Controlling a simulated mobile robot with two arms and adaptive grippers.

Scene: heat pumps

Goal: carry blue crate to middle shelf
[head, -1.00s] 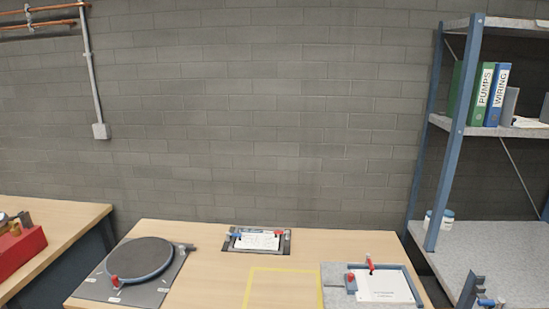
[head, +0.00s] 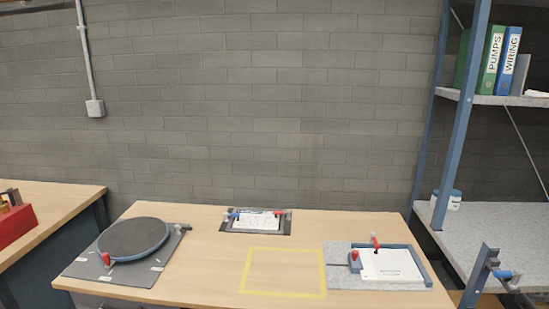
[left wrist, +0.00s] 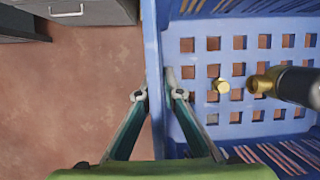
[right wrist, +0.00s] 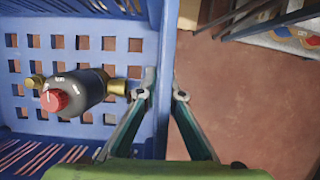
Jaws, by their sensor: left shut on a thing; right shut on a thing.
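The blue crate shows from above in the left wrist view (left wrist: 225,60) and in the right wrist view (right wrist: 115,65); it is out of the head view. My left gripper (left wrist: 158,95) is shut on one side wall of the crate, one finger outside and one inside. My right gripper (right wrist: 163,95) is shut on the opposite wall in the same way. A dark cylindrical part with a red cap and brass fittings (right wrist: 85,92) lies inside the crate. The shelf rack stands at the right of the head view; a grey shelf board (head: 500,235) and a higher board with binders (head: 510,99) show.
A wooden workbench (head: 205,265) with a round turntable (head: 133,238), a yellow taped square and a clamped fixture (head: 390,265) is ahead. A rack post (head: 462,120) stands at its right. Reddish floor (left wrist: 80,100) beside the crate is bare.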

